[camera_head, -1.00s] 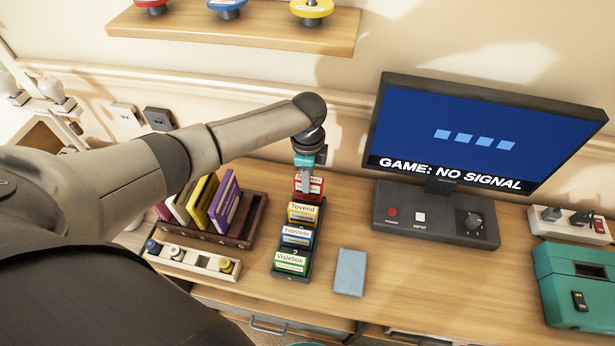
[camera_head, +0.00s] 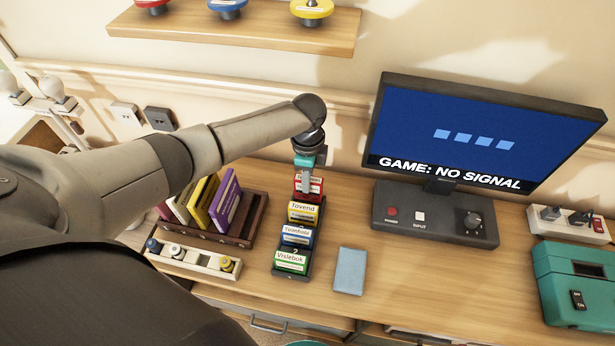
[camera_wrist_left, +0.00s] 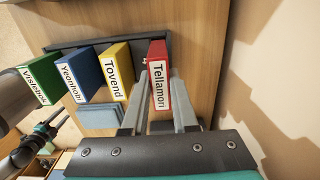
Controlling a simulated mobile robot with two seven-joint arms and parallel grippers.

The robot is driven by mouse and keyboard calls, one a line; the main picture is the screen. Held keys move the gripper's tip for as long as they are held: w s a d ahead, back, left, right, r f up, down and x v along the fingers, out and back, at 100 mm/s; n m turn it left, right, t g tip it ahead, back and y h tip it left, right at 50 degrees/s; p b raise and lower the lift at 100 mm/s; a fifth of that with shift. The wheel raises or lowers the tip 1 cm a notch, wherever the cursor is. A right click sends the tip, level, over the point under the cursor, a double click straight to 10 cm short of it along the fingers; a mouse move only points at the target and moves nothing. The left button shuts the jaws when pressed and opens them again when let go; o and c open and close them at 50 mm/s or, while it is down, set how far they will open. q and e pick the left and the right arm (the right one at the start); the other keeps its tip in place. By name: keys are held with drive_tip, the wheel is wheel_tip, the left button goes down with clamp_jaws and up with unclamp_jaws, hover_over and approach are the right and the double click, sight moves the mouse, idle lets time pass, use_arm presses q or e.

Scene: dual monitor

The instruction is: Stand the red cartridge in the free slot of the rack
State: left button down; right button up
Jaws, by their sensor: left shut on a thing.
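The red cartridge (camera_head: 316,187), labelled "Tellamori" in the left wrist view (camera_wrist_left: 159,85), stands upright at the far end of the rack (camera_head: 277,275). My left gripper (camera_head: 307,183) is shut on it from above; its two fingers (camera_wrist_left: 160,104) lie along both sides. The yellow (camera_head: 302,214), blue (camera_head: 298,235) and green (camera_head: 291,261) cartridges stand in the rack in front of it. The red one lines up with this row. Its lower end is hidden, so I cannot tell how deep it sits. What looks like my right gripper (camera_wrist_left: 58,120) shows small and dark in the left wrist view.
A grey-blue box (camera_head: 350,271) lies right of the rack. A wooden holder (camera_head: 258,219) with upright cases and a pale tray (camera_head: 190,262) stand to its left. The monitor (camera_head: 480,135) and its control base (camera_head: 440,222) are to the right.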

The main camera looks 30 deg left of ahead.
use_arm(q)
drive_tip(key=shift+f+b, duration=0.75)
drive_tip(key=shift+f, duration=0.65)
drive_tip(key=c, duration=0.6)
unclamp_jaws()
wheel_tip(320, 180, up, 8)
drive_tip(key=shift+f+p, duration=0.2)
drive_tip(key=shift+p, duration=0.8)
drive_tip(key=shift+s, duration=0.1)
